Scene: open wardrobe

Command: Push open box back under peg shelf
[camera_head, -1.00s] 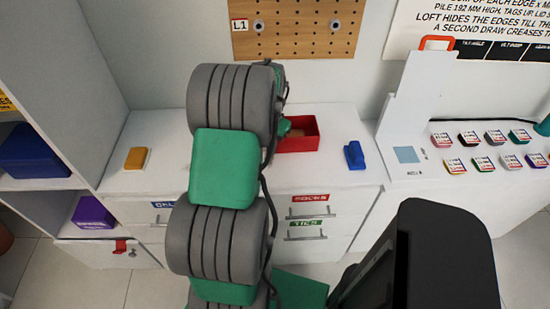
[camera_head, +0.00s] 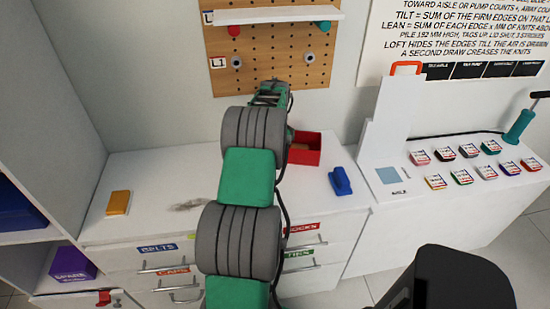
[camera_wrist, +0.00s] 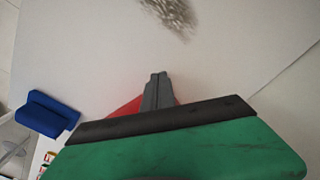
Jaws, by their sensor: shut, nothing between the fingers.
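The red open box (camera_head: 305,150) stands on the white counter below the pegboard, with something brown inside. My arm hides its left part. The peg shelf (camera_head: 275,15) is a white board on the pegboard above, with a red and a teal peg end under it. The end of my arm (camera_head: 270,92) appears in front of the lower pegboard, left of and above the box in the head view. In the wrist view my gripper (camera_wrist: 157,76) is shut and empty, its fingers pointing over the counter. Red parts of the box (camera_wrist: 124,108) show behind the fingers; contact cannot be told.
A blue object (camera_head: 340,181) lies right of the box, and a yellow block (camera_head: 118,203) at the counter's left. A grey speckled patch (camera_head: 188,205) lies between them. Drawers with handles are below. A white stand (camera_head: 385,125) and several small tins are at right.

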